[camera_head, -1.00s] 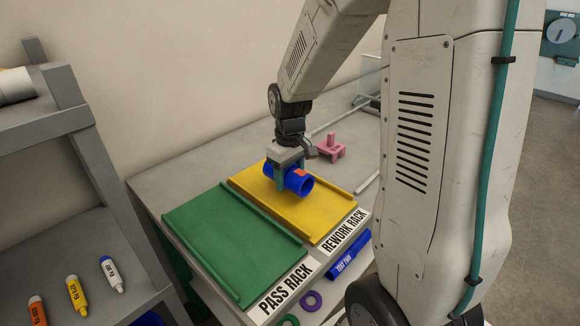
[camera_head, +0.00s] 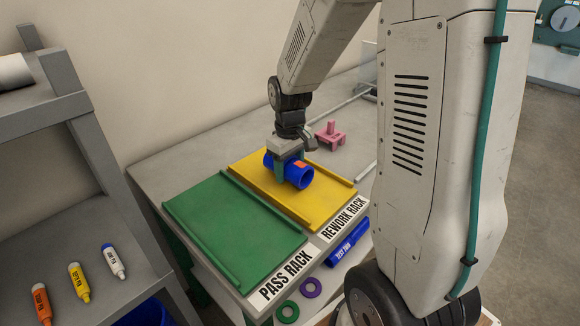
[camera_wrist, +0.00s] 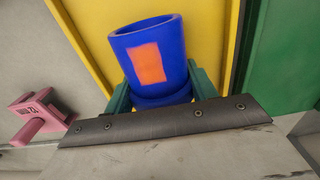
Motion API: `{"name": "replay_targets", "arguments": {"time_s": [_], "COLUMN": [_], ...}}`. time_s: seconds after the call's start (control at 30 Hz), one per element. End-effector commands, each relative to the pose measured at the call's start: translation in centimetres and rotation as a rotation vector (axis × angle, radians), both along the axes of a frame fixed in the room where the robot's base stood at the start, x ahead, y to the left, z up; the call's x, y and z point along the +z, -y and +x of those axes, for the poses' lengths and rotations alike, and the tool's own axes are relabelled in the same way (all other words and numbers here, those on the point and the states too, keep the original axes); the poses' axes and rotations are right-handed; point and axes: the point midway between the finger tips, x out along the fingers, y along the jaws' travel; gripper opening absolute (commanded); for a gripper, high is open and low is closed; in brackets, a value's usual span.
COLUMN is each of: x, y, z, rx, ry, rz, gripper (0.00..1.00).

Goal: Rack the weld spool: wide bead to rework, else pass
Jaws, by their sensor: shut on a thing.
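The weld spool (camera_head: 296,174) is a short blue pipe with an orange patch on its side. My gripper (camera_head: 283,166) is shut on it above the yellow rework rack (camera_head: 309,209); whether the spool touches the rack I cannot tell. In the wrist view the spool (camera_wrist: 150,52) lies between the green fingers of my gripper (camera_wrist: 162,92), its open end facing away from the palm. A darker blue ring shows around it near the fingers; the bead's width is hard to judge. The green pass rack (camera_head: 232,232) is empty, left of the yellow one.
A pink fixture (camera_head: 330,137) stands on the bench behind the rework rack; it also shows in the wrist view (camera_wrist: 38,113). A blue tube (camera_head: 348,243) and two rings lie below the front edge. A grey shelf (camera_head: 45,240) with several markers stands at left.

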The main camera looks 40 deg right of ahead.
Motion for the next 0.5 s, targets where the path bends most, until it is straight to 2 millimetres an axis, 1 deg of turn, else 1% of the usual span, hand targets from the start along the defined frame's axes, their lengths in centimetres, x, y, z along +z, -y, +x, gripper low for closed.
{"name": "replay_targets", "arguments": {"time_s": [0.5], "x": [-0.55], "y": [-0.01], "z": [0.01], "rx": [0.000], "ry": [0.000], "rz": [0.000], "gripper": [0.30]}}
